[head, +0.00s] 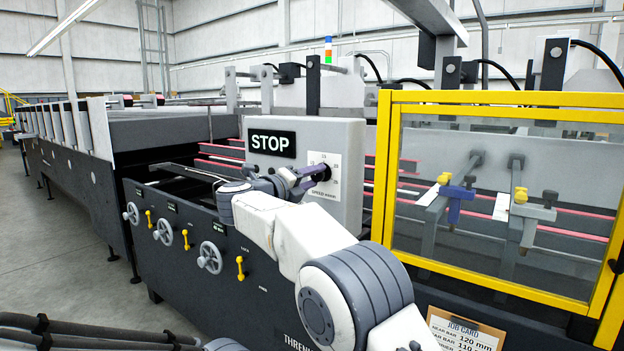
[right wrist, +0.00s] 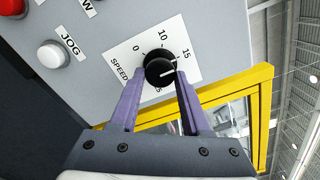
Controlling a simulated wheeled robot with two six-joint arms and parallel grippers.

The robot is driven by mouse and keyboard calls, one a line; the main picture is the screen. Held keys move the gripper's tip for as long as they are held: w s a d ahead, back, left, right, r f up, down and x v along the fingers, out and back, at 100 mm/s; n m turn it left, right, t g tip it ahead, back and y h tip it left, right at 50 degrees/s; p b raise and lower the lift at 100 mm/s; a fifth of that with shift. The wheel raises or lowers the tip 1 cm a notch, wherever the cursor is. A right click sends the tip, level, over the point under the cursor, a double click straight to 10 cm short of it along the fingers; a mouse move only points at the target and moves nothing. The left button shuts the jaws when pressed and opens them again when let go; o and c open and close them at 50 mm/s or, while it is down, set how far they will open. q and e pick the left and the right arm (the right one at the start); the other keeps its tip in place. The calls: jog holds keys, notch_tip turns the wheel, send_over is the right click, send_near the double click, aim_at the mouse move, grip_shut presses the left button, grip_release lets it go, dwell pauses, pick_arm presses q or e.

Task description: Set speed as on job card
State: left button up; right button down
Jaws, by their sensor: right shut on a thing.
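In the head view the right gripper (head: 311,178) reaches the dial plate (head: 325,188) on the grey panel. The job card (head: 465,331) is at the bottom edge; it reads near bar 120 mm, and no speed line shows. My left gripper is out of view.
A white JOG button (right wrist: 53,55) and a red button (right wrist: 12,6) are beside the dial. A black STOP sign (head: 271,144) is on the panel (head: 345,142). A yellow-framed guard (head: 384,165) stands right of it. Handwheels (head: 209,257) and yellow handles line the machine's front.

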jog(key=shift+c, duration=1.9)
grip_release()
jog(key=shift+s+a, duration=0.1)
jog(key=b+v, duration=0.1)
jog(key=v, duration=0.9)
jog(key=shift+s+a+f, duration=0.1)
jog(key=shift+a, duration=0.05)
